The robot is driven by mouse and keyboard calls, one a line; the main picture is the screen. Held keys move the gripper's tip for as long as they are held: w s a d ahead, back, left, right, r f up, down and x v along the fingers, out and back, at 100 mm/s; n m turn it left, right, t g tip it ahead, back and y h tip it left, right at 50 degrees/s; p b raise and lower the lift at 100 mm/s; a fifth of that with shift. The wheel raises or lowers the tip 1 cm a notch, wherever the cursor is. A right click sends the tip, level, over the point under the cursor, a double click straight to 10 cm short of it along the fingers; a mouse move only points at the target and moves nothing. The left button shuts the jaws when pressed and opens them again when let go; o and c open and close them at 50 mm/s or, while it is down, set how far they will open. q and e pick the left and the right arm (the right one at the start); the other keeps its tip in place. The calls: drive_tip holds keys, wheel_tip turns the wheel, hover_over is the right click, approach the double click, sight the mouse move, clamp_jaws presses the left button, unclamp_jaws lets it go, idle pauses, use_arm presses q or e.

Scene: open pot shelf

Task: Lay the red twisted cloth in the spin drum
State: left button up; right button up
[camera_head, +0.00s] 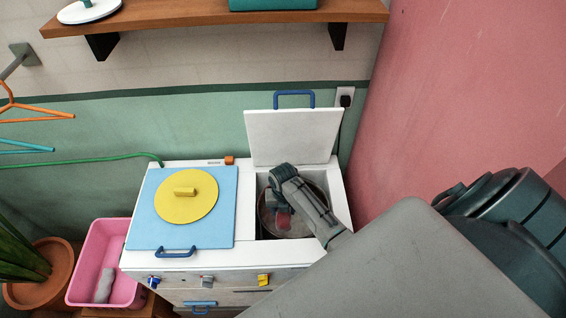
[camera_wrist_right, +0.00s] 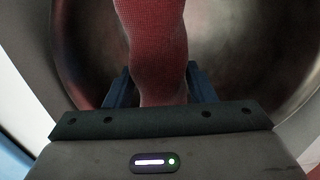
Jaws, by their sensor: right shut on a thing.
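The red twisted cloth (camera_head: 283,217) shows in the head view as a small red patch below my right gripper (camera_head: 276,205), inside the spin drum (camera_head: 307,226). In the right wrist view the red cloth (camera_wrist_right: 155,45) runs up from between the two blue fingers of my right gripper (camera_wrist_right: 160,90). The gripper is shut on the cloth. The metal drum wall (camera_wrist_right: 235,55) surrounds it. The cloth's far end is out of the picture, and I cannot tell whether it touches the drum floor. My left gripper is not in view.
The drum's white lid (camera_head: 294,137) stands open behind the opening. To the left is a blue lid (camera_head: 150,222) with a yellow disc (camera_head: 187,196). A pink tub (camera_head: 92,262) holds a grey roll (camera_head: 104,285). A wooden shelf (camera_head: 215,15) hangs above; a pink wall (camera_head: 450,90) is close at right.

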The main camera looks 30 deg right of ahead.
wheel_tip(320, 180, down, 13)
drive_tip(key=b, duration=0.8)
drive_tip(key=o, duration=1.2)
drive_tip(key=shift+c, duration=0.2)
wheel_tip(320, 180, up, 11)
drive_tip(key=shift+f+b, duration=0.15)
drive_tip(key=shift+b, duration=0.25)
